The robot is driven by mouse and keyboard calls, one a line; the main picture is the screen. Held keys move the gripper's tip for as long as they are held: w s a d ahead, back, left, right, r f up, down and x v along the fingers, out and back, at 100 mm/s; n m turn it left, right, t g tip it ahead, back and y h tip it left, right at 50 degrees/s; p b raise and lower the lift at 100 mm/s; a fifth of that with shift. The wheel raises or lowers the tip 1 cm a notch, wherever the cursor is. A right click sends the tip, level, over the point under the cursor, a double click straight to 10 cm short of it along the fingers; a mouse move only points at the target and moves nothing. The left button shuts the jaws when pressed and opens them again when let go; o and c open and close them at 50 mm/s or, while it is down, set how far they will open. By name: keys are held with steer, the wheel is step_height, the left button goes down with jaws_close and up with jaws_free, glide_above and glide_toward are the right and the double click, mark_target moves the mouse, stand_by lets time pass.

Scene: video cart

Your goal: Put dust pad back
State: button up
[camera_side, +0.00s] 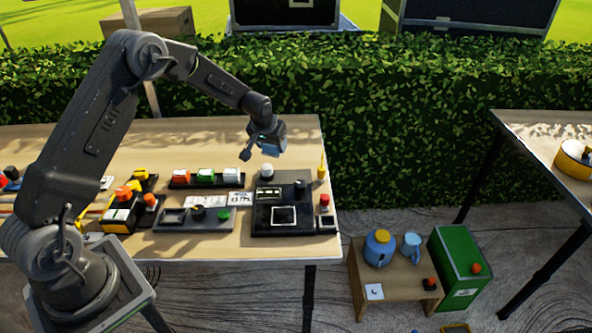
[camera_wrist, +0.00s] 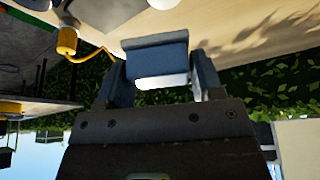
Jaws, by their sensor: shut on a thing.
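My gripper (camera_side: 266,143) is shut on a small blue pad (camera_side: 271,149), which looks like the dust pad. The gripper holds it in the air above the back right part of the table, clear of the tabletop. In the wrist view the blue pad (camera_wrist: 156,58) sits between the two fingers of my gripper (camera_wrist: 160,76), with a white underside strip showing. Below and slightly right is a black station (camera_side: 260,229) with a white-outlined square. A grey tray (camera_side: 165,224) with a square recess lies left of it. I cannot tell which spot belongs to the pad.
A row of coloured blocks (camera_side: 205,175) stands left of the black station. A white knob (camera_side: 267,171) and a yellow upright piece (camera_side: 321,168) stand near the table's right end. A hedge (camera_side: 420,120) lies behind. A low wooden stand (camera_side: 395,280) is beyond the table's right edge.

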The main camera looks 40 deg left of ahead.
glide_above(298, 174)
steer(key=s, duration=0.1)
steer(key=f, duration=0.4)
steer(key=shift+s+d+f, duration=0.1)
steer(key=shift+s, duration=0.1)
steer(key=shift+d+f, duration=0.1)
steer(key=shift+f, duration=1.95)
steer(key=shift+f, duration=0.15)
steer(key=o, duration=0.9)
